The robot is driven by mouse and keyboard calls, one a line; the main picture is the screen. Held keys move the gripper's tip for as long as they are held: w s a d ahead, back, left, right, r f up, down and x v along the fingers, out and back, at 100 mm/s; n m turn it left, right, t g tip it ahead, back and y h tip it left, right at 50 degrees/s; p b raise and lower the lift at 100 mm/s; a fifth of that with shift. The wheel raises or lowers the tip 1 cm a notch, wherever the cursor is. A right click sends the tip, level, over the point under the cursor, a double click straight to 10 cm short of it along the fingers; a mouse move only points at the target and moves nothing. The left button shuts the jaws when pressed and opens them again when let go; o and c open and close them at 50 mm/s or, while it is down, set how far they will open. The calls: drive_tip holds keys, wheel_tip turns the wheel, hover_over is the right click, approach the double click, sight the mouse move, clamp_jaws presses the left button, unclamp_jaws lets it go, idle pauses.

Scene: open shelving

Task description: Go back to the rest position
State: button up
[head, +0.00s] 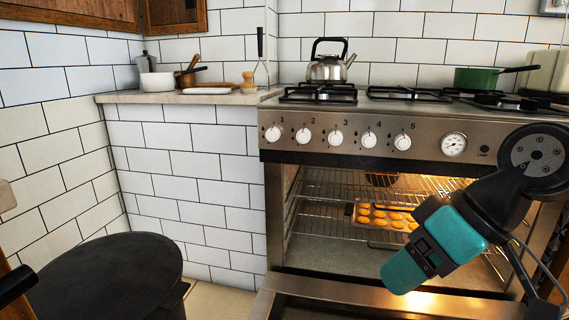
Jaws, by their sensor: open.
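My gripper (402,273) is in front of the open oven at the lower right, its teal end pointing down and left. It is open, and nothing shows between its fingers. The arm comes in from the right edge. The oven (330,265) is lit inside. A tray of round golden cookies (385,217) sits on a wire rack (310,228) in it, behind my gripper and apart from it. The oven door (380,307) is folded down below. Part of the oven's right side is hidden by my arm.
A kettle (328,70) and a green pan (477,78) stand on the stove top. A black round-topped bin (105,275) stands at lower left. White tiled walls enclose the corner.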

drive_tip(key=s+a+g+h+p, duration=0.1)
drive_tip(key=s+a+g+h, duration=0.1)
drive_tip(key=s, duration=0.6)
wheel_tip(320, 180, up, 38)
drive_tip(key=p, duration=3.8)
drive_tip(key=shift+s+d, duration=0.25)
drive_tip(key=shift+d, duration=0.05)
